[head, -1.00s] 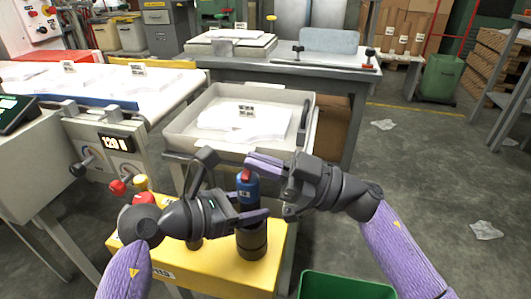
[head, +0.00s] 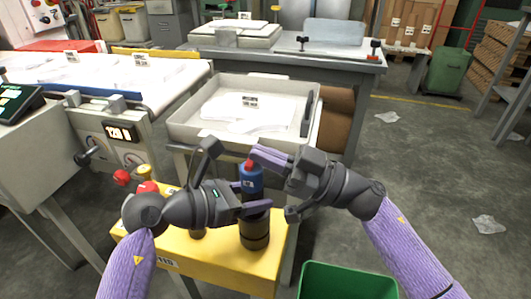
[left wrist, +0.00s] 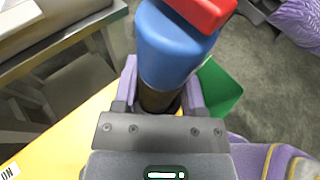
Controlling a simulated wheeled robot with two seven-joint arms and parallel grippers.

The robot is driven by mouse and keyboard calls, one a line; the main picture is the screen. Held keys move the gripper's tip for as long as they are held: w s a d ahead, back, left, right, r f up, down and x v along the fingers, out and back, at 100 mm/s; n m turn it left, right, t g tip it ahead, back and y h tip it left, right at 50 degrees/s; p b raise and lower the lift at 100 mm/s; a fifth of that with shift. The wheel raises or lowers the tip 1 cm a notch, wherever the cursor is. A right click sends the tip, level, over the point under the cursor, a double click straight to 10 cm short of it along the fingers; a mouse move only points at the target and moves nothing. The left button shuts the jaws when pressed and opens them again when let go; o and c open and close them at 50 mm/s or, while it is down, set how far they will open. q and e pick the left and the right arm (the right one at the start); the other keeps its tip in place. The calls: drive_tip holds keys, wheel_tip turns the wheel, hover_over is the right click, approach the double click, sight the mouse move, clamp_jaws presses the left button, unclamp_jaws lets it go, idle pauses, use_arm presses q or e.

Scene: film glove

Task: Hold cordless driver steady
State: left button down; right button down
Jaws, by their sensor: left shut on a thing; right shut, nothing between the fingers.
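An upright cylinder (head: 250,180), blue above and dark below with a red top, stands on a yellow box (head: 200,262). It is the thing in my grip; its outline does not clearly show a driver. My left gripper (head: 258,208) is shut around its dark middle, coming from the left. In the left wrist view, the blue part (left wrist: 172,50) and red top (left wrist: 205,12) rise above the two lavender fingers. My right gripper (head: 254,157) is shut and empty, its fingertips right by the red top in the head view. I cannot tell if they touch.
A white tray (head: 180,130) with pale sheets stands behind the grippers. A control station with a red knob (head: 122,177) and a lever is at left. A green bin (head: 345,283) stands at front right. The floor (head: 430,180) to the right is mostly open.

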drive_tip(key=shift+f+m+t, duration=0.25)
drive_tip(key=shift+m+t, duration=0.15)
drive_tip(key=shift+m, duration=0.5)
drive_tip(key=shift+r, duration=0.15)
drive_tip(key=s+d, duration=0.2)
drive_tip(key=d, duration=0.7)
drive_tip(key=shift+s+r, duration=0.35)
